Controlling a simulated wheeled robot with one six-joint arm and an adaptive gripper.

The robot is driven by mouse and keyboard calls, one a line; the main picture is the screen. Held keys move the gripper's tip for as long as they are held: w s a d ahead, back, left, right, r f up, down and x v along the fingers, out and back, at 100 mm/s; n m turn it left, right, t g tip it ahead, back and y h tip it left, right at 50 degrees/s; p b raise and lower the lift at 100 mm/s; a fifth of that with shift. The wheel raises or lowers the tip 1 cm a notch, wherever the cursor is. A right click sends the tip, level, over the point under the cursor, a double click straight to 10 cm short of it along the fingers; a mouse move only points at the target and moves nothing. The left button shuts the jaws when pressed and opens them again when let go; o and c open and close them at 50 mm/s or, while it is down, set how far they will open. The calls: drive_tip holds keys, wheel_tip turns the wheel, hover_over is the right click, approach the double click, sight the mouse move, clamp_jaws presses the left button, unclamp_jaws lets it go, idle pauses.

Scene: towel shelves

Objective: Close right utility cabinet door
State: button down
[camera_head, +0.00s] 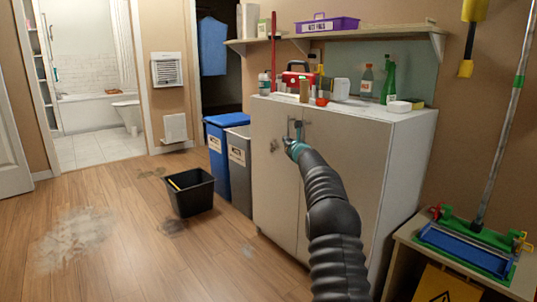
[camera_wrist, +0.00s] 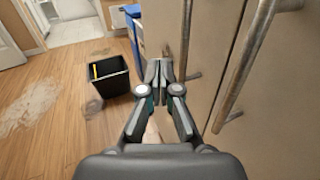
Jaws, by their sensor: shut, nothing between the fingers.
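The utility cabinet is light grey, with its white top (camera_head: 420,118) loaded with supplies. Its right door (camera_head: 345,160) looks flush or nearly flush in the head view; I cannot tell whether a small gap remains. In the wrist view my gripper (camera_wrist: 158,72) is shut and empty. One metal handle (camera_wrist: 186,40) is just right of the fingertips, and the other handle (camera_wrist: 243,70) is nearer the camera. Contact is unclear.
A black bin (camera_head: 190,193) stands on the wooden floor, left of the blue bin (camera_head: 218,150) and grey bin (camera_head: 238,165). A low table (camera_head: 405,240) with a mop stands at the right. A wall shelf (camera_head: 370,33) is above the cabinet.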

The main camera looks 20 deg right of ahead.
drive_tip(key=s+a+b, duration=0.3)
drive_tip(key=a+b, duration=0.1)
drive_tip(key=a, duration=0.5)
drive_tip(key=s+a+f+n+g+y, duration=0.3)
drive_tip(key=s+a+f+n+y, duration=0.2)
drive_tip(key=a+f+n, duration=0.6)
drive_tip(key=s+a+n+g+y+p, duration=0.1)
drive_tip(key=s+a+n+g, duration=0.2)
drive_tip(key=s+n, duration=0.4)
drive_tip(key=s+a+n+g+y+p, duration=0.1)
drive_tip(key=s+a+n+g, duration=0.2)
drive_tip(key=s+n, duration=0.35)
drive_tip(key=s+n+g+h+p, duration=0.55)
drive_tip(key=s+n, duration=0.45)
drive_tip(key=s, duration=2.6)
drive_tip(key=s+r+n+t+p, duration=0.2)
drive_tip(key=s+r, duration=0.4)
drive_tip(key=s, duration=0.4)
drive_tip(key=shift+s+d+p, duration=0.15)
drive_tip(key=shift+p, duration=0.45)
